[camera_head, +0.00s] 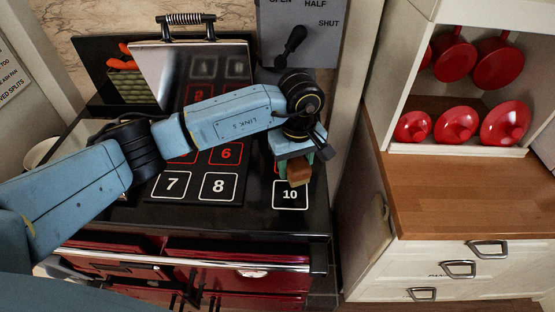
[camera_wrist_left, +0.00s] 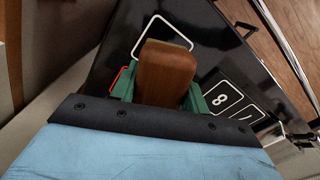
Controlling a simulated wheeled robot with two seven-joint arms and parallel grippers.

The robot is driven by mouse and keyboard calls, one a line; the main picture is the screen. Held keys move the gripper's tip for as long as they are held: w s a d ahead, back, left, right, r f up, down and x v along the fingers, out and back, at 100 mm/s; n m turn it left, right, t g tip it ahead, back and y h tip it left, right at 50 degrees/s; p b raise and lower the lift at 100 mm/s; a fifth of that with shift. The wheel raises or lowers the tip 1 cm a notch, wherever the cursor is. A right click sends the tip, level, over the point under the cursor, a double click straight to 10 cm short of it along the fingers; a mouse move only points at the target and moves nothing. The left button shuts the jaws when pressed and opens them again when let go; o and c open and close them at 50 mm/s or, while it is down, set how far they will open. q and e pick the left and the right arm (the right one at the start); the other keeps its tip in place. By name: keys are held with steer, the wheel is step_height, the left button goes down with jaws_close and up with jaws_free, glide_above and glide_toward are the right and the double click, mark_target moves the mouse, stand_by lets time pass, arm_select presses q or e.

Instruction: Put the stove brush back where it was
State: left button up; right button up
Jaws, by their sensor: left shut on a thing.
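My left gripper (camera_head: 302,163) reaches in over the right side of the black stove top and points down. Its green fingers are shut on a brown wooden block, which I take to be the stove brush (camera_head: 299,174). In the left wrist view the brush (camera_wrist_left: 165,75) sits between the two green fingers (camera_wrist_left: 160,98), with its wooden top showing. Its bristles are hidden from both views. The brush is over or near the square marked 10 (camera_head: 290,195); I cannot tell whether it touches the surface. My right gripper is not in view.
The stove top has several numbered squares, such as 7 (camera_head: 172,185) and 8 (camera_head: 218,186). A shiny raised lid (camera_head: 190,72) stands behind, with a patterned green block and orange item (camera_head: 127,82) at left. A lever plate (camera_head: 318,60) is behind; a wooden counter (camera_head: 470,195) is at right.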

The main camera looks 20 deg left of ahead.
mark_target(293, 196)
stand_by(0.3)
arm_select(q)
steer(key=shift+f, duration=3.9)
steer(key=shift+f, duration=0.6)
steer(key=o, duration=1.6)
steer(key=shift+r, duration=6.75)
steer(key=shift+s+r, duration=0.1)
steer(key=shift+r, duration=0.2)
steer(key=s+d, duration=0.4)
steer(key=s, duration=1.1)
steer(key=shift+d, duration=0.15)
